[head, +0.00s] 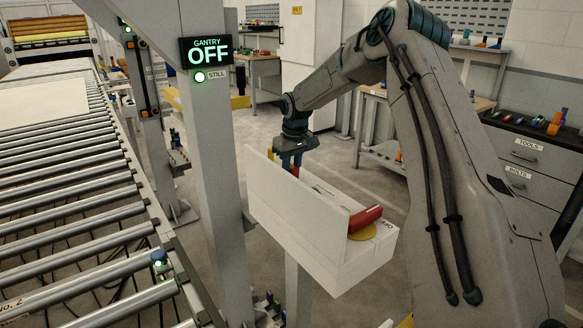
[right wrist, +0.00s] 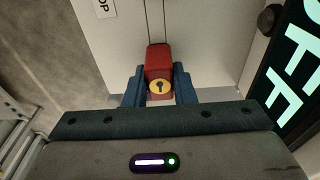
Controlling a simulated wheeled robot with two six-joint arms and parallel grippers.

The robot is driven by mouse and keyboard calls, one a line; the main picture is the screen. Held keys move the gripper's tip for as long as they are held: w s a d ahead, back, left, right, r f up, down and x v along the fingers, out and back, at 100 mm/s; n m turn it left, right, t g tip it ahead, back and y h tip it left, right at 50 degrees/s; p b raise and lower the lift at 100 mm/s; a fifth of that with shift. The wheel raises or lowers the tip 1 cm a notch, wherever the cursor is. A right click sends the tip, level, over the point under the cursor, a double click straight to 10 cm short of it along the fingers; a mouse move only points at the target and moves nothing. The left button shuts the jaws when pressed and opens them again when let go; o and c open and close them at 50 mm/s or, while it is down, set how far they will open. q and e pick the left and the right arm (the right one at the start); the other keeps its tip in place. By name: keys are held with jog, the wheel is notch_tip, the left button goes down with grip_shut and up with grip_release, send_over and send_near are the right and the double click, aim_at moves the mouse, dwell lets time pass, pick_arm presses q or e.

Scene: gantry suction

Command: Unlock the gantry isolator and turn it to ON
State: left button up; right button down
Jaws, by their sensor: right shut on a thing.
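The isolator is a red handle (head: 365,218) on a yellow disc (head: 363,232), on the top of a white box (head: 345,272) in the head view. My right gripper (head: 291,160) is over the far end of this box, behind its upright white panel (head: 295,208). In the right wrist view, its two blue fingers (right wrist: 160,90) are shut on a red padlock (right wrist: 159,60) with a yellow keyhole face. A little red shows below the fingers in the head view. The padlock's shackle is not clear to me. My left gripper is not in view.
A grey post with a black sign (head: 206,51) reading GANTRY OFF, and a lit STILL lamp, stands left of the box. A roller conveyor (head: 70,170) fills the left. A drawer cabinet (head: 535,165) and workbenches stand at the right and back. Open floor lies behind the box.

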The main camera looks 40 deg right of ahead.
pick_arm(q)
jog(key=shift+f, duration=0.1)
pick_arm(e)
jog(key=c, duration=1.1)
grip_release()
jog(key=shift+f, duration=0.1)
jog(key=r, duration=0.3)
jog(key=s+r+b, duration=0.1)
jog(key=r, duration=0.5)
jog(key=shift+s+a+r+b, duration=0.1)
jog(key=shift+s+r+b, duration=0.05)
jog(key=shift+r+b, duration=0.25)
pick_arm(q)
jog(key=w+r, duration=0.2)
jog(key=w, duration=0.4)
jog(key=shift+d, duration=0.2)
pick_arm(e)
jog(key=shift+r, duration=0.5)
jog(key=shift+c, duration=0.5)
